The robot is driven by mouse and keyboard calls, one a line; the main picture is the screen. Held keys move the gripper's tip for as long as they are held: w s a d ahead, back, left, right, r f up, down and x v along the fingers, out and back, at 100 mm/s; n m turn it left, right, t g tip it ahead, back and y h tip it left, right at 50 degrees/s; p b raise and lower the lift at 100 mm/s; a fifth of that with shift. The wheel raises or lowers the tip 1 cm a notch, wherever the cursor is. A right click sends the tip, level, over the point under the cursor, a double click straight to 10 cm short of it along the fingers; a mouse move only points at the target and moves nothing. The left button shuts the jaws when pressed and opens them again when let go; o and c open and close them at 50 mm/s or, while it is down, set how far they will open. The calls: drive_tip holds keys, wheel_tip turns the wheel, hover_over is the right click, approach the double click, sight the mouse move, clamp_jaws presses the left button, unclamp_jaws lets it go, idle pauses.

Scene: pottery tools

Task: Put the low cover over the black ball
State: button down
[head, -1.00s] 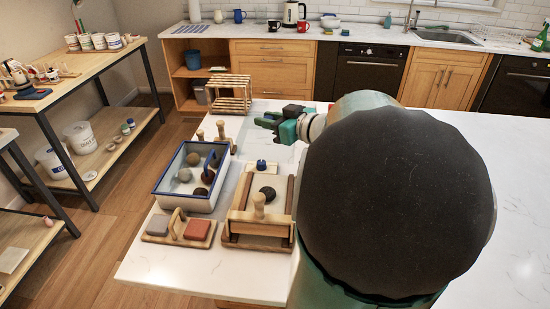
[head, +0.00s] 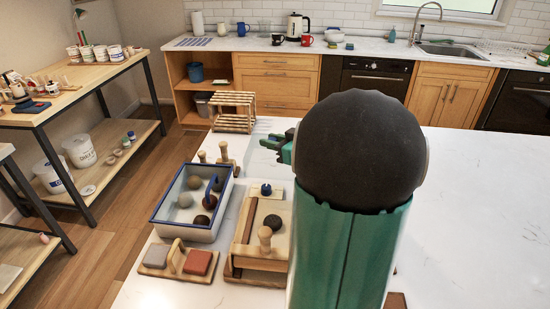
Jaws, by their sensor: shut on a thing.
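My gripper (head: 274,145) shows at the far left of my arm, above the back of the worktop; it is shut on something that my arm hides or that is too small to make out. A wooden piece with an upright knob (head: 265,236) is at the tray's near end. I cannot tell which piece is the low cover.
A blue-rimmed bin (head: 163,207) holds several balls, left of the tray. In front of it is a wooden board with a grey and a red block (head: 197,262). A slatted wooden rack (head: 234,112) stands behind. The worktop (head: 470,210) to the right is clear.

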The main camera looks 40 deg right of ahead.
sight(267, 138)
drive_tip(key=w+d+f, duration=0.1)
drive_tip(key=w+d, duration=0.1)
drive_tip(key=shift+w+d+f, duration=0.15)
drive_tip(key=shift+d+f, duration=0.2)
drive_tip(key=shift+f, duration=0.05)
drive_tip(key=shift+w+d+f, duration=0.55)
drive_tip(key=shift+f, duration=0.9)
drive_tip(key=shift+w+d+f, duration=0.55)
drive_tip(key=shift+d+f, duration=0.05)
drive_tip(key=shift+f, duration=0.8)
drive_tip(key=shift+w+d+f, duration=0.55)
drive_tip(key=shift+f, duration=0.9)
drive_tip(key=shift+f, duration=0.2)
drive_tip(key=c, duration=1.2)
unclamp_jaws()
